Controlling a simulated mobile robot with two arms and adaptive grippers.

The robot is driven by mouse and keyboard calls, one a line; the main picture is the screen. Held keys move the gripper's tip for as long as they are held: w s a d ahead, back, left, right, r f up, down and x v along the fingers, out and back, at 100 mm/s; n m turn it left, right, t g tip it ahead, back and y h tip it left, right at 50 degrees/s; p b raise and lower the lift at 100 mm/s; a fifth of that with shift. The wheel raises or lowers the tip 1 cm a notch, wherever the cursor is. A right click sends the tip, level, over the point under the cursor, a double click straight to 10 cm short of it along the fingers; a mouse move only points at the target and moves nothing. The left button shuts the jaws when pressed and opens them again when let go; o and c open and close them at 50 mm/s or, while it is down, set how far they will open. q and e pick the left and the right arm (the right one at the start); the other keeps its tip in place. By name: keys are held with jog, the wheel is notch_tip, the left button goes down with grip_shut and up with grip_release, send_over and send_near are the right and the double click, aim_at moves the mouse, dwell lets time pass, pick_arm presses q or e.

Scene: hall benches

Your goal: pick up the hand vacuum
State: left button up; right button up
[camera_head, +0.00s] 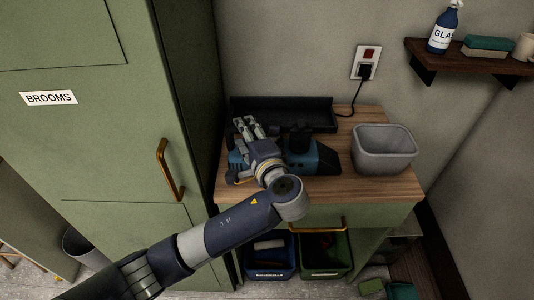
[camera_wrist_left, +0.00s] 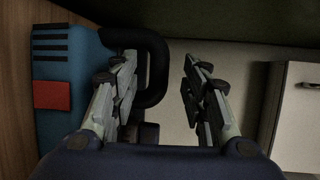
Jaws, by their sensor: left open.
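The hand vacuum (camera_head: 322,157) lies on the wooden top of the green cabinet. It has a blue body and dark parts, and my left gripper and wrist hide part of it. In the left wrist view, its blue body (camera_wrist_left: 65,75) with a red patch is at the left, and its black loop handle (camera_wrist_left: 156,60) reaches to the middle. My left gripper (camera_head: 247,124) is open over the vacuum's left part. In the wrist view, the handle's outer bar appears between the two fingers (camera_wrist_left: 155,82). I cannot tell whether they touch it. My right gripper is not in view.
A black tray (camera_head: 310,113) lies behind the vacuum against the wall. A grey bin (camera_head: 384,160) stands at the right of the wooden top (camera_head: 350,184). A plug with a cord (camera_head: 364,72) is in the wall socket. A tall green broom cupboard (camera_head: 90,115) stands close on the left.

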pick_arm(q)
jog(key=shift+w+a+f, duration=0.15)
jog(key=shift+w+a, duration=0.1)
jog(key=shift+w, duration=0.35)
jog(key=shift+s, duration=0.1)
grip_shut()
jog(key=shift+d, duration=0.1)
jog(key=shift+r, duration=0.25)
jog(key=shift+r, duration=0.4)
jog(key=s+d+r+b, duration=0.1)
jog(key=s+r, duration=0.3)
jog(key=s, duration=1.1)
jog(key=shift+s+d+b, duration=0.15)
jog(key=shift+s+b, duration=0.25)
jog(key=shift+b, duration=0.5)
jog(key=shift+w, duration=0.1)
